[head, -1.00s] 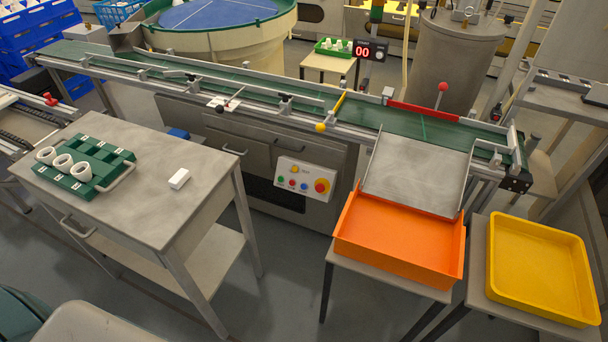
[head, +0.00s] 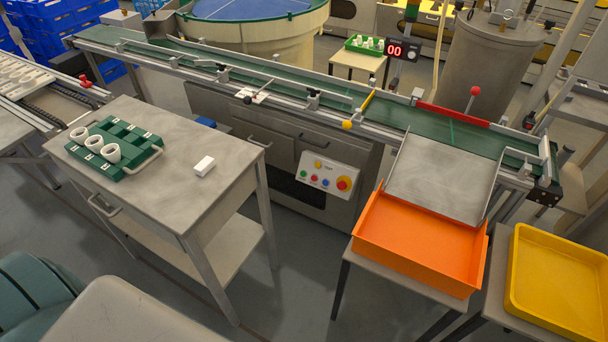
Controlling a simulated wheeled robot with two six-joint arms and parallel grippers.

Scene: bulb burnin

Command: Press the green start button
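The green start button (head: 303,174) is a small round button at the left of the lower row on a white control panel (head: 332,170). The panel is on the front of the grey machine cabinet under the conveyor. Other small coloured buttons are beside the green one, with a yellow one above. A large red knob on a yellow base (head: 343,184) is at the panel's right. Neither of my grippers is in view, and nothing covers the panel.
An orange tray (head: 420,240) and a yellow tray (head: 560,280) are at right. Floor between the table and orange tray is open.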

